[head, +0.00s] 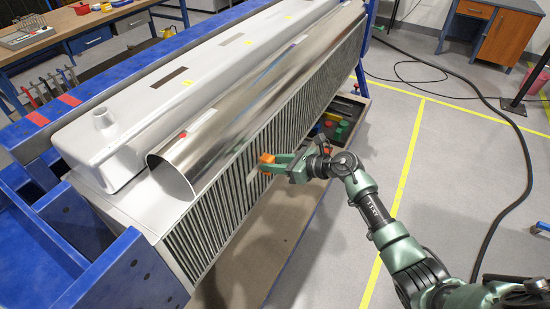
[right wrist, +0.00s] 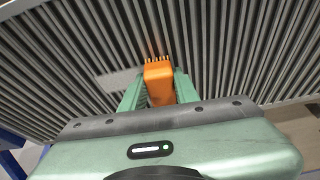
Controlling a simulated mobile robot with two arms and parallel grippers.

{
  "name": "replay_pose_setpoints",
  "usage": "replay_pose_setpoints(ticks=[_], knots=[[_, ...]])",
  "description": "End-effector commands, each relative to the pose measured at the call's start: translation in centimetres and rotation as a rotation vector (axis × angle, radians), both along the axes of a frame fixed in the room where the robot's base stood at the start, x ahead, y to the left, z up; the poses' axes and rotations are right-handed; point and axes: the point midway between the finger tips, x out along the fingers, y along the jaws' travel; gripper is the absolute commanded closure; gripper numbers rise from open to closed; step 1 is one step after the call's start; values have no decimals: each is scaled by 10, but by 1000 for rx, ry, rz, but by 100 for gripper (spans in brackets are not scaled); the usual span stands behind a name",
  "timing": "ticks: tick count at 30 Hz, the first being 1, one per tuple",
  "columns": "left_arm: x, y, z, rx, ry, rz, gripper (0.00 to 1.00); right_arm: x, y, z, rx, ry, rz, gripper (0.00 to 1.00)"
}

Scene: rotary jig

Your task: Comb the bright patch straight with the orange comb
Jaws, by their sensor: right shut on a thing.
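My right gripper (head: 273,164) is shut on the orange comb (head: 266,158) in front of the finned face of the radiator. In the right wrist view the comb (right wrist: 159,84) sits between the green fingers, its teeth pointing at the fins (right wrist: 215,55). The teeth are at or very close to the fins; I cannot tell whether they touch. The bright patch (right wrist: 118,80) is a pale area of fins just left of the comb. It also shows in the head view (head: 252,175), below and left of the comb. My left gripper is not in view.
A shiny metal tube (head: 260,95) runs along the radiator's top edge, beside a long white tank (head: 130,135). Blue frame parts (head: 130,275) stand at the left. A tray with coloured items (head: 338,128) lies behind my right gripper. The floor at right is mostly open, with a black cable (head: 520,150).

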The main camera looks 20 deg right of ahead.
Motion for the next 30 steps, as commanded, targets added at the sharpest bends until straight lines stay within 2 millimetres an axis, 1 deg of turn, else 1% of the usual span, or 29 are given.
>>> replay_pose_setpoints(ticks=[9, 17, 24, 30], knots=[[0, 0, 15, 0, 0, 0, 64, -16, 19, 2, -1, 2, 2, 100], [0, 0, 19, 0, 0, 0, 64, -22, 26, 1, 1, 0, 2, 100], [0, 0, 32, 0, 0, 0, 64, -36, 40, 2, 1, 1, 3, 100], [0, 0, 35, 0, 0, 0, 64, -42, 46, 0, 1, 0, 1, 100]])
